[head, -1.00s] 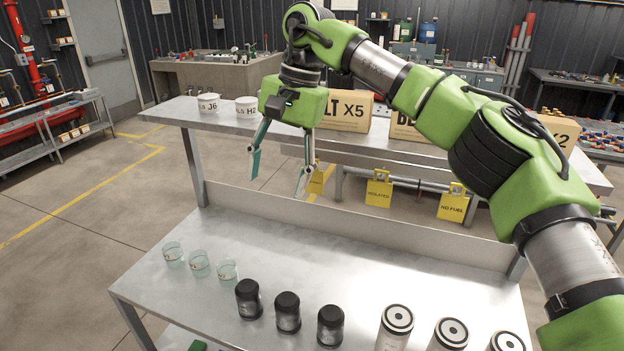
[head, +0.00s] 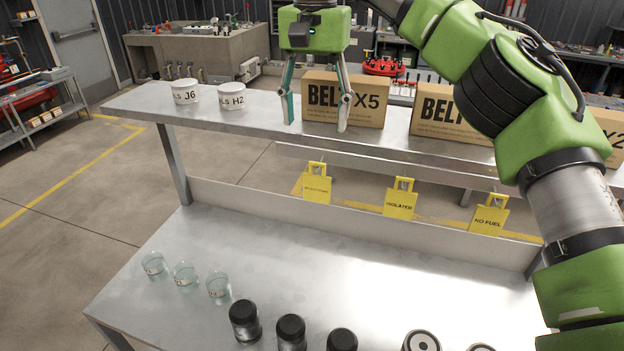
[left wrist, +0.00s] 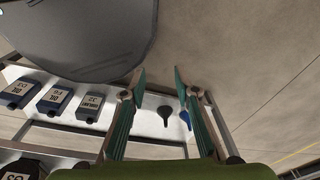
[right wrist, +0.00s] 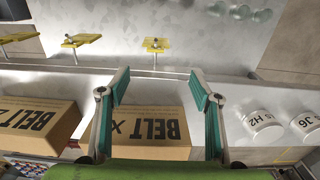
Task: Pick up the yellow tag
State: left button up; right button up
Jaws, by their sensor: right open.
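Three yellow tags hang in a row below the upper shelf in the head view: a left one (head: 316,188) with unreadable small print, one marked ISOLATED (head: 400,204) and one marked NO FUEL (head: 489,219). My right gripper (head: 317,125) is open and empty, above the left tag in the picture, before the BELT X5 box (head: 345,100). In the right wrist view, one tag (right wrist: 155,44) lies beyond the open fingers (right wrist: 158,82), roughly centred, and two more are to the left. My left gripper (left wrist: 159,75) shows only in its wrist view, open with nothing between its fingers.
The upper shelf (head: 262,123) carries labelled boxes and two white tubs (head: 186,92), (head: 231,96). The lower bench (head: 300,255) holds clear cups (head: 185,274), black-lidded jars (head: 244,320) and cans. Bench space below the tags is clear. Dark containers (left wrist: 55,100) show in the left wrist view.

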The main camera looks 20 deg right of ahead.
aim_at(317, 163)
jog(key=f, duration=0.2)
jog(key=s+f, duration=0.1)
jog(key=f, duration=0.2)
jog(key=shift+s+d+f, duration=0.1)
jog(key=shift+s+f, duration=0.1)
jog(key=shift+f, duration=0.15)
notch_tip(317, 163, down, 2)
jog(key=shift+f+p, duration=0.2)
jog(key=shift+p, duration=0.7)
jog(key=f, duration=0.1)
jog(key=f+p, duration=0.2)
jog(key=shift+s, duration=0.25)
jog(key=shift+f, duration=0.3)
jog(key=shift+w+f, duration=0.1)
pick_arm(q)
jog(key=s+r, duration=0.3)
jog(key=shift+s, duration=0.1)
pick_arm(e)
jog(key=c, duration=1)
